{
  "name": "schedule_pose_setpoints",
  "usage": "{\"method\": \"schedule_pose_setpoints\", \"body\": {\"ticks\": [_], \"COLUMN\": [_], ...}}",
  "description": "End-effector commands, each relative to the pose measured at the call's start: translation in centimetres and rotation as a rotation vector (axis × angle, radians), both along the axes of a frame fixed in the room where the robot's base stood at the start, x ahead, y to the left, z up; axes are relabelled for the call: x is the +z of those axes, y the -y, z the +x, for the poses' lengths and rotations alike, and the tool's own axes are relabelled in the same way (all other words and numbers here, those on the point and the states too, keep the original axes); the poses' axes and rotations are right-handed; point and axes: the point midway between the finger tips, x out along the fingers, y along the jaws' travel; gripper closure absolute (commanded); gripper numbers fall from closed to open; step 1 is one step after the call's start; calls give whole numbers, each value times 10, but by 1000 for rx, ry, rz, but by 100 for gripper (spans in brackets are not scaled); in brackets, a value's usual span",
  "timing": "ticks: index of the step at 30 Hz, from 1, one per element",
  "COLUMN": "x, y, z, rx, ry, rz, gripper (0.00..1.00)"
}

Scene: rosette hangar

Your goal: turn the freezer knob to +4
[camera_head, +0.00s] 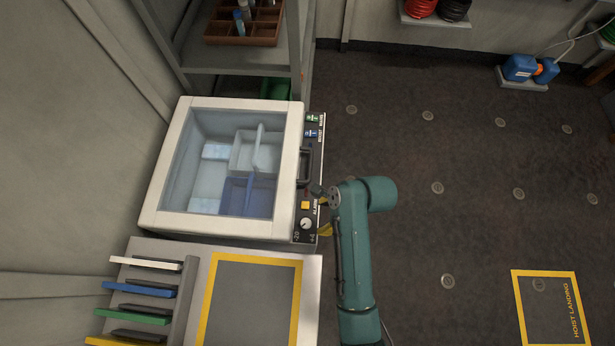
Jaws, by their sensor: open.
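The freezer (167,170) is a white chest with a glass lid and a dark control strip along its right side. The freezer knob (306,223) is a small round pale dial near the strip's front end, with -20 printed at its lower left and +4 at its lower right. Its pointer is too small to read.
A yellow square button (305,206) sits just behind the knob. The lid handle (305,167) and green and blue labelled parts are farther back. A bench (255,246) with a yellow-framed pad and coloured slats stands in front. The floor (450,150) at right is mostly clear.

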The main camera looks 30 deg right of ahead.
Motion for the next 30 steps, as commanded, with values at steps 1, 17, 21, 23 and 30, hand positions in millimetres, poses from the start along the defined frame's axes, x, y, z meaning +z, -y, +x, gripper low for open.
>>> {"method": "schedule_pose_setpoints", "body": {"ticks": [1,17,21,23,30], "x": [-14,-110,-114,-114,-113], "y": [-5,-37,-39,-39,-39], "z": [2,27,27,27,27], "rx": [3,2,2,2,2], "ry": [-2,2,2,2,2], "rz": [2,-3,-3,-3,-3], "gripper": [36,36,36,36,58]}}
